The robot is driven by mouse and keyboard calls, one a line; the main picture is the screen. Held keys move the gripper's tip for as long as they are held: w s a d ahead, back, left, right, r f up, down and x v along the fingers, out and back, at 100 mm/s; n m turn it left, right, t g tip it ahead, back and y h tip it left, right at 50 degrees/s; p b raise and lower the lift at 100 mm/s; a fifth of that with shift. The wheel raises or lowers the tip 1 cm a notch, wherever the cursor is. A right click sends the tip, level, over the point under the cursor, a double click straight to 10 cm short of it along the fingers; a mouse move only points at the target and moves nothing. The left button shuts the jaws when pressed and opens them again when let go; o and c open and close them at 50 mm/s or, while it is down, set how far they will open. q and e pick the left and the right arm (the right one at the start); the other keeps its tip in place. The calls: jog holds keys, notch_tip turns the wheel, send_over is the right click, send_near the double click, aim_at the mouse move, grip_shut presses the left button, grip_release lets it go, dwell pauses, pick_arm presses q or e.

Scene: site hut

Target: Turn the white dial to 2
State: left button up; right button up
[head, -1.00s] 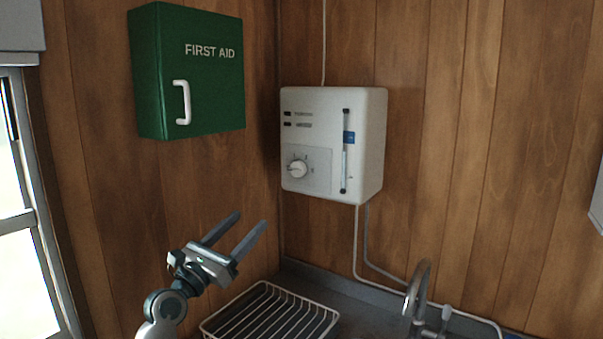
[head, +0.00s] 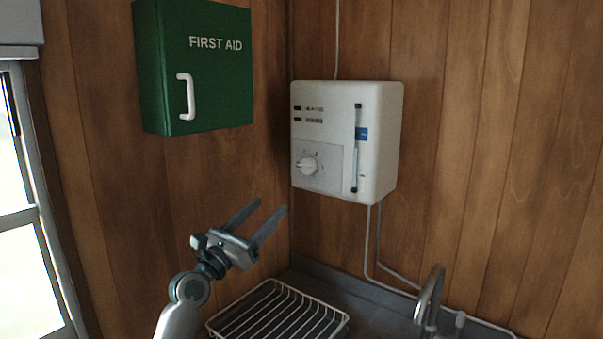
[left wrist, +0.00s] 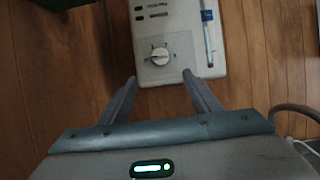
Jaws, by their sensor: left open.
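The white dial (head: 307,166) sits on a light square panel at the lower left of the white wall heater box (head: 345,140). Its markings are too small to read. In the left wrist view the dial (left wrist: 160,56) shows ahead, just beyond and between the fingertips. My left gripper (head: 268,207) is open and empty, below and left of the dial in the head view, apart from it. The gripper also shows in the left wrist view (left wrist: 161,82), with both fingers pointing at the box. My right gripper is in neither view.
A green first aid cabinet (head: 205,75) with a white handle hangs left of the box. A wire dish rack (head: 282,312) stands on the counter below. A tap (head: 430,295) and pipes (head: 372,245) are at the right. The space before the dial is clear.

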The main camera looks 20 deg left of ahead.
aim_at(305, 169)
pick_arm(q)
jog(key=p+x, duration=0.2)
jog(key=x, duration=1.2)
jog(key=shift+w+d+r, duration=0.15)
jog(key=shift+w+r, duration=0.1)
jog(key=shift+w, duration=0.05)
jog(key=shift+w+d+r, duration=0.2)
jog(key=shift+w, duration=0.35)
jog(key=c, duration=1)
